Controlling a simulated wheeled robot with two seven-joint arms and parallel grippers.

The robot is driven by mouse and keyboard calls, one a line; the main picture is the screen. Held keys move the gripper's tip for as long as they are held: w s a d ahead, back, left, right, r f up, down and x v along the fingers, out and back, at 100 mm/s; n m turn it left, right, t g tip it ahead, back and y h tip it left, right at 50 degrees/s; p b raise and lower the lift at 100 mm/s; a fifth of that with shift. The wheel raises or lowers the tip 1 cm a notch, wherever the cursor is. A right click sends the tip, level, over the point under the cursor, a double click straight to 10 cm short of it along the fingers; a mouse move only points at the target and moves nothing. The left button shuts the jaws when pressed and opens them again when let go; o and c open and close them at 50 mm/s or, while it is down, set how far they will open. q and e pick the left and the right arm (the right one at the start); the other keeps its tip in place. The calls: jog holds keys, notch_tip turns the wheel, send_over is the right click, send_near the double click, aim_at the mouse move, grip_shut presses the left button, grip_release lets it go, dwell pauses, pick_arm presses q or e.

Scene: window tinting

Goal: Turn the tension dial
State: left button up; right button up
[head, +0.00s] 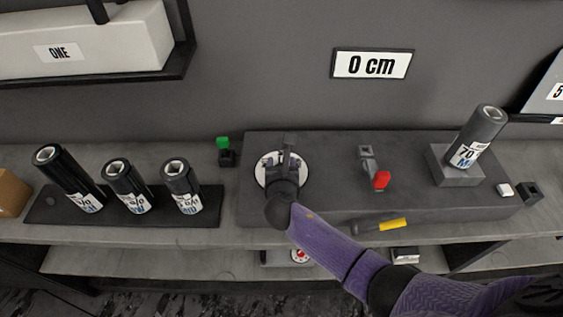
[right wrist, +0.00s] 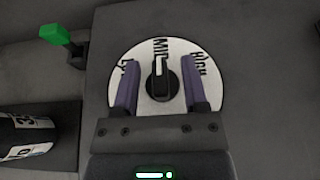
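The tension dial is a round white plate (right wrist: 133,62) with a black knob (right wrist: 158,85) at its centre. Its printed words include MID at the top and HIGH at the right; the left word is partly hidden. The white mark on the knob points up toward MID. My right gripper (right wrist: 160,90) is open, with one finger on each side of the knob and gaps between fingers and knob. In the head view my right gripper (head: 282,160) covers the middle of the dial plate (head: 263,172). My left gripper is not in view.
A green-topped switch (head: 223,145) stands left of the grey block (head: 325,195). A red-tipped lever (head: 381,179) and a film roll (head: 478,135) are to the right. Several rolls stand on a dark tray (head: 45,211) at left. A sign (head: 372,65) reads 0 cm.

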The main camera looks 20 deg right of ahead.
jog(key=p+v, duration=0.4)
jog(key=v, duration=0.5)
jog(key=shift+s+a+r, duration=0.1)
jog(key=shift+s+r, duration=0.1)
jog(key=shift+s, duration=0.2)
